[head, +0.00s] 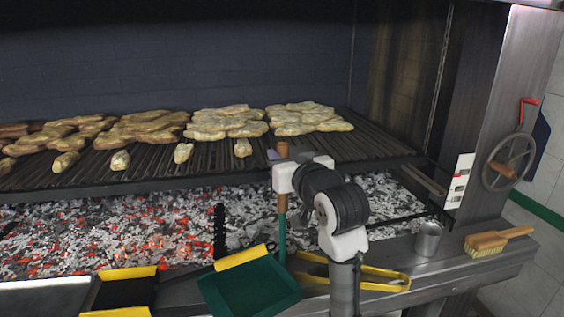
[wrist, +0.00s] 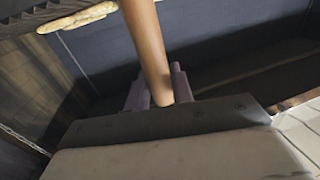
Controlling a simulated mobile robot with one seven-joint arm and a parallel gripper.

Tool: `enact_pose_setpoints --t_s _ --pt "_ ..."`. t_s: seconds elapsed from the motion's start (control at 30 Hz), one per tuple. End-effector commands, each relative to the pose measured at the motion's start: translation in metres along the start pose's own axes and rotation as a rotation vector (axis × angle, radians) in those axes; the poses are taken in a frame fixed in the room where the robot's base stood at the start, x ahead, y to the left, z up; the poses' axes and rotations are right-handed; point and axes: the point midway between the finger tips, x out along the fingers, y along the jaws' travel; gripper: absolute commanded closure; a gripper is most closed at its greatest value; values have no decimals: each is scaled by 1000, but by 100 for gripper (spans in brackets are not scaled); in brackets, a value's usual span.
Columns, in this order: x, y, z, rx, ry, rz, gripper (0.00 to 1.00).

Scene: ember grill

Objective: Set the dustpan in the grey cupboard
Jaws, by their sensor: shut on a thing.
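The dustpan is a green pan (head: 250,288) with a yellow lip, low at the front of the grill in the head view. An upright wooden handle (head: 283,200), green lower down, rises beside it and appears to belong to it; the join is unclear. My gripper (head: 281,157) is shut on the upper part of this handle. In the wrist view the wooden handle (wrist: 147,45) stands between the fingers of my gripper (wrist: 158,92). The pan is out of the wrist view. I cannot make out a grey cupboard in either view.
Glowing coals (head: 130,230) lie under a grate (head: 220,158) with several bread-like pieces. Yellow tongs (head: 375,281), a metal cup (head: 428,238) and a wooden brush (head: 490,242) are on the front ledge. A black and yellow object (head: 125,290) is left of the pan. A crank wheel (head: 510,162) is at right.

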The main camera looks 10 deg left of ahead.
Motion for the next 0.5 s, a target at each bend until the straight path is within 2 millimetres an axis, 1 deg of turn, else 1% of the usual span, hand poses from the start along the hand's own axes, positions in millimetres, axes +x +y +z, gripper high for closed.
enact_pose_setpoints --t_s 0.07,0.1,0.2,0.3,0.5 --pt "6 -1 -1 0 3 -1 100" --pt "8 -1 1 0 2 0 100" --pt "7 0 10 0 3 0 100" --pt "7 0 13 0 3 0 100" --pt "6 0 14 0 4 0 100"
